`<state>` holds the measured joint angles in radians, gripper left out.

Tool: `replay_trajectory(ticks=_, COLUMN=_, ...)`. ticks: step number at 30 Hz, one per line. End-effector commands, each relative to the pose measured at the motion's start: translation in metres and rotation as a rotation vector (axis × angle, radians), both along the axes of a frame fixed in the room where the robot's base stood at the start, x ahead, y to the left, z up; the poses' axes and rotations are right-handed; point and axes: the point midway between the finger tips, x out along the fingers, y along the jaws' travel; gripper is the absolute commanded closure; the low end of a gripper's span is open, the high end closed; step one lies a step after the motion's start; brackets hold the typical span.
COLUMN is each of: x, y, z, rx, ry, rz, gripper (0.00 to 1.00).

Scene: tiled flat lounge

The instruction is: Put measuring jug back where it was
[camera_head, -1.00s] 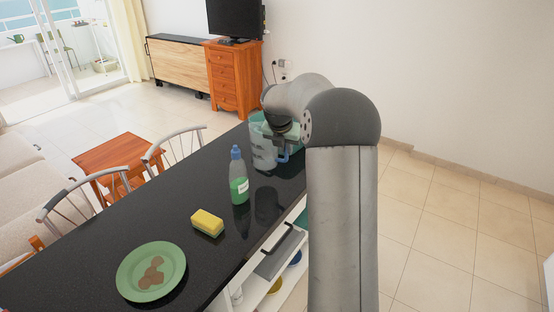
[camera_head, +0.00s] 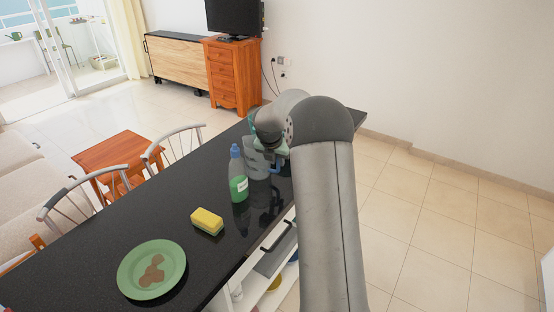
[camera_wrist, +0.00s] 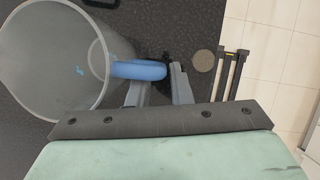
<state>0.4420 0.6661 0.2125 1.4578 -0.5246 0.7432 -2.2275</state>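The measuring jug (camera_head: 257,160) is clear grey with a blue handle. In the head view it is behind the soap bottle, near the far part of the black counter, partly hidden by the bottle and my arm. In the wrist view I look down into the open jug (camera_wrist: 50,55) at the left. The jug looks upright. I cannot tell whether its base touches the counter.
On the black counter (camera_head: 110,225) are a soap bottle (camera_head: 238,178) close to the jug, a yellow sponge (camera_head: 207,222) and a green plate (camera_head: 130,278) with brown stains. A flat grey disc (camera_wrist: 204,60) lies right of the handle. Chairs stand along the counter's left side.

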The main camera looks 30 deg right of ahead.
Motion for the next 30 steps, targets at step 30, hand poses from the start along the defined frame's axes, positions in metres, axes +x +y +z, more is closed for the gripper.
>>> replay_trajectory(ticks=30, x=-0.028, y=0.033, z=0.103, rx=0.000, ry=-0.001, rz=0.000, gripper=0.66)
